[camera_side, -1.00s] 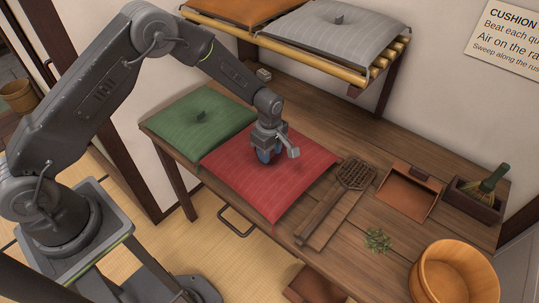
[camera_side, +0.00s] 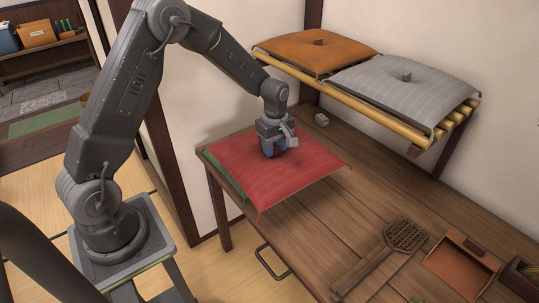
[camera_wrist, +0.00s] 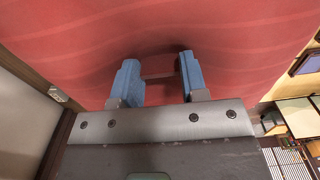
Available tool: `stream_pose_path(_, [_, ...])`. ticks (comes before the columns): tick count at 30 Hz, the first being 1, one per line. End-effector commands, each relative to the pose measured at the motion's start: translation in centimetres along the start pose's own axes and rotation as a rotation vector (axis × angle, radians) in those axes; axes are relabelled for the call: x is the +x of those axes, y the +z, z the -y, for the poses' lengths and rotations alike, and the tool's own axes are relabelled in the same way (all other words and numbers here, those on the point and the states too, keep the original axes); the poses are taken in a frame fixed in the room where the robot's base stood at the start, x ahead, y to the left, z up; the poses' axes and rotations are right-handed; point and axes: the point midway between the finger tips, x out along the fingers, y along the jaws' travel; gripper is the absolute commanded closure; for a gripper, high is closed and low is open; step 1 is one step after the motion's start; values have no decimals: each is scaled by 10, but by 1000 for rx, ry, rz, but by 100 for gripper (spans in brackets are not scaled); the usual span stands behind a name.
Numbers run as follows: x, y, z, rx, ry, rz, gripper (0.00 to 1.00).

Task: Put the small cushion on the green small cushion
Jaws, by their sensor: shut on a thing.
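The red small cushion (camera_side: 310,168) lies flat over the green small cushion (camera_side: 223,177) at the far left end of the wooden table. Only a strip of green shows along the red cushion's left edge; the rest is hidden. I cannot tell whether the red one rests fully on it. My gripper (camera_side: 280,149) points down at the middle of the red cushion and is shut on it. In the wrist view, red cloth (camera_wrist: 225,40) fills the upper part, with a reddish bit of it between the blue fingertips (camera_wrist: 160,78).
A bamboo rack (camera_side: 365,106) on the wall holds an orange cushion (camera_side: 290,52) and a grey cushion (camera_side: 385,92). A beater (camera_side: 385,250) and a brown dustpan (camera_side: 461,265) lie on the table (camera_side: 340,225).

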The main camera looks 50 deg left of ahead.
Motion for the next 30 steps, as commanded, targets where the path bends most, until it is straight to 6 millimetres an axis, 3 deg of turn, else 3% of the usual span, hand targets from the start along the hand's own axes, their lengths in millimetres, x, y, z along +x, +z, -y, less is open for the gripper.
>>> stream_pose_path(3, [-12,-58,5,-22,5,-2,95])
stream_pose_path(9, [-32,-147,31,-35,4,-2,95])
stream_pose_path(15, [-45,-202,58,-37,3,-1,95])
stream_pose_path(18, [-48,-215,65,-36,2,-1,95])
stream_pose_path(22, [-43,-215,61,-33,1,0,95])
stream_pose_path(30, [-9,-183,14,-29,0,0,95])
